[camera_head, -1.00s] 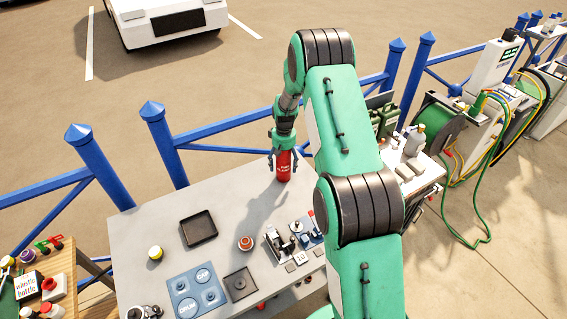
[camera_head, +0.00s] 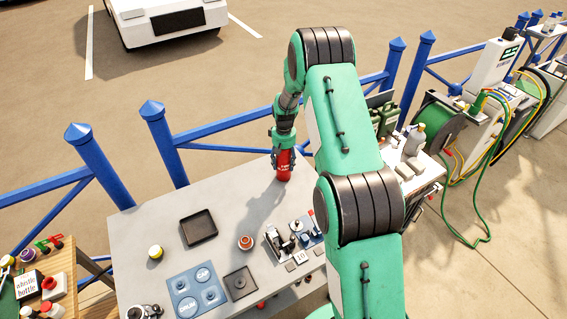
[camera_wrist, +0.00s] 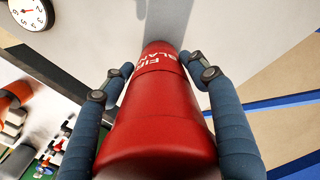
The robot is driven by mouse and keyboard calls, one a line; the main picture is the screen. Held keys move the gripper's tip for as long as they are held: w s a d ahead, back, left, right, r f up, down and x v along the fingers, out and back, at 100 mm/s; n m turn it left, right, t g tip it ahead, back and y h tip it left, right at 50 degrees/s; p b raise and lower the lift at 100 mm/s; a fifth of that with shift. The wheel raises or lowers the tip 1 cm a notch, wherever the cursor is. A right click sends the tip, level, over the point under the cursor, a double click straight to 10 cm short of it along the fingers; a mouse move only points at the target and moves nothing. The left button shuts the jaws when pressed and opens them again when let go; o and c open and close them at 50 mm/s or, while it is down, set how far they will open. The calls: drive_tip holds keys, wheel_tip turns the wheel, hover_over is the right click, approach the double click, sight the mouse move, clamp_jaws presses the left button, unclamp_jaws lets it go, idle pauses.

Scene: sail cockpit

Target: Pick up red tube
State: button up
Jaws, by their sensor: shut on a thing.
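The red tube (camera_head: 284,167) stands upright at the far right of the grey table (camera_head: 150,217). White lettering shows on it. My gripper (camera_head: 283,155) comes down on it from above, with its fingers around the tube's upper part. In the wrist view the tube (camera_wrist: 158,125) fills the middle, and the two blue fingers of my gripper (camera_wrist: 157,78) press along its two sides. The gripper is shut on the tube. Its lower end appears to be at the table top, and I cannot tell if there is a gap.
The table around the tube is clear.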

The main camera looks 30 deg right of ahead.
sight(283, 156)
drive_tip(key=shift+r, duration=0.65)
wheel_tip(283, 156, up, 2)
drive_tip(key=shift+w, duration=0.1)
drive_tip(key=s+a, duration=0.2)
drive_tip(key=s, duration=0.5)
drive_tip(key=s+a+r, duration=0.1)
drive_tip(key=s+a, duration=0.1)
drive_tip(key=s, duration=0.6)
drive_tip(key=shift+s+a+r, duration=0.2)
drive_tip(key=shift+a+r, duration=0.1)
drive_tip(key=shift+a, duration=0.1)
